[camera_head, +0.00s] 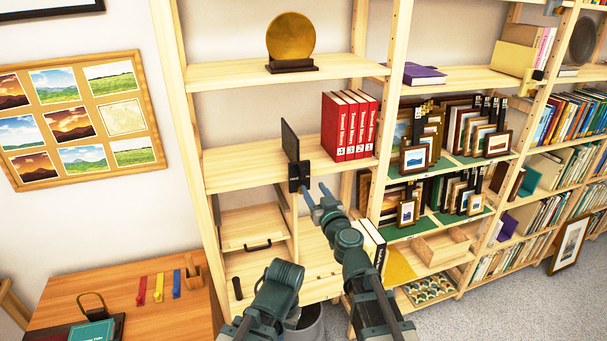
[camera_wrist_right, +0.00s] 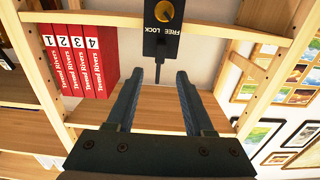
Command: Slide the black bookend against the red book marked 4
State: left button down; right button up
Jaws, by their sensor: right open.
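The black bookend (camera_head: 290,140) stands upright on the middle shelf, left of a row of red books. A black block on its front edge shows in the right wrist view (camera_wrist_right: 152,42), with a yellow knob and the words FREE and LOCK. The red book marked 4 (camera_wrist_right: 101,62) is the row's end nearest the bookend; in the head view it is the leftmost book (camera_head: 333,128). A gap separates it from the bookend. My right gripper (camera_head: 315,197) is open and empty, its fingertips just short of the block. My left gripper is out of the head view; only its arm shows.
The shelf (camera_head: 235,170) left of the bookend is bare. Wooden uprights (camera_head: 393,90) flank the bay. A desk (camera_head: 140,315) stands at lower left.

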aim_at(304, 173)
jog(key=x, duration=1)
jog(key=shift+f, duration=0.1)
grip_shut()
jog(key=shift+d, duration=0.1)
dwell(0.9)
